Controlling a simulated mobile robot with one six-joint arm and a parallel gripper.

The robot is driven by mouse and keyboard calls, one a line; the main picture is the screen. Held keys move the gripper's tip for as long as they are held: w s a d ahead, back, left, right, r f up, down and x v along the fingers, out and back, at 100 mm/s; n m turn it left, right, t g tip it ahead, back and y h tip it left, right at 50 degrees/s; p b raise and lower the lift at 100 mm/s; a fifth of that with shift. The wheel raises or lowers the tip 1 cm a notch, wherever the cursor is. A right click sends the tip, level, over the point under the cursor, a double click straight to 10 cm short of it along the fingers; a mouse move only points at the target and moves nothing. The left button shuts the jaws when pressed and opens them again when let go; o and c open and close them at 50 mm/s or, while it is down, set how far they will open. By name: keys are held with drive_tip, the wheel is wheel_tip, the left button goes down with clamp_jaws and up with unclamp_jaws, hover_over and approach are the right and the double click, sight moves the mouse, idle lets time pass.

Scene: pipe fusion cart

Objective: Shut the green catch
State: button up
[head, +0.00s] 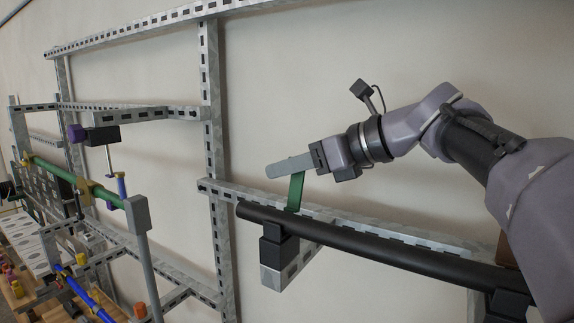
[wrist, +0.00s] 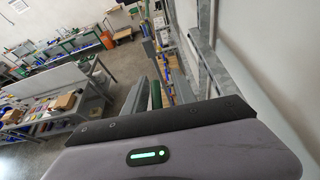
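The green catch (head: 296,191) is a flat green strip standing up, slightly tilted, at the galvanised rail behind the black pipe (head: 370,246). Its upper end meets the grey fingers of my gripper (head: 288,167), which reach in from the right and point left. The fingers overlap one another in the head view, so the gap between them is hidden. In the wrist view a green piece, seemingly the catch (wrist: 156,95), shows between grey finger shapes (wrist: 150,88). I cannot tell whether the fingers touch or grip it.
A black block on a bracket (head: 285,255) supports the pipe's left end. A slotted metal upright (head: 214,150) stands left of my gripper. A green bar (head: 75,180) with clamps is further left. The wall above my gripper is clear.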

drive_tip(key=shift+s+d+r, duration=0.1)
drive_tip(key=shift+s+r, duration=0.05)
drive_tip(key=shift+s, duration=0.2)
drive_tip(key=c, duration=0.3)
drive_tip(key=shift+s, duration=0.2)
clamp_jaws()
drive_tip(key=shift+w, duration=0.1)
idle(0.4)
